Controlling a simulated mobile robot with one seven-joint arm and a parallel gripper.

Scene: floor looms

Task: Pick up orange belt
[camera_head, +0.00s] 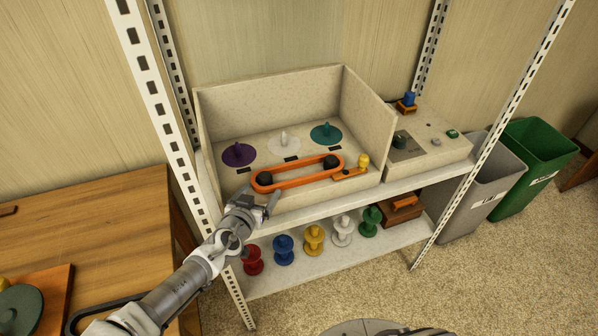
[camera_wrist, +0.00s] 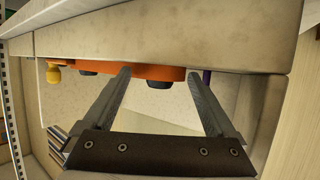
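The orange belt (camera_head: 300,181) is a long loop around two black pulleys (camera_head: 331,162) at the front of the speckled open-fronted box on the upper shelf. In the wrist view, the belt (camera_wrist: 152,73) shows edge-on near the fingertips, partly hidden by one finger. My gripper (camera_head: 261,198) is just in front of the box, near the belt's left end. In the wrist view, my gripper (camera_wrist: 159,73) is open, its two fingers well apart, with nothing visibly held. Whether a finger touches the belt cannot be told.
A yellow-knobbed crank (camera_head: 362,161) stands right of the belt. Coloured spools (camera_head: 314,240) line the lower shelf. A white slotted post (camera_head: 172,138) rises left of the box. A wooden table (camera_head: 95,225) is at left.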

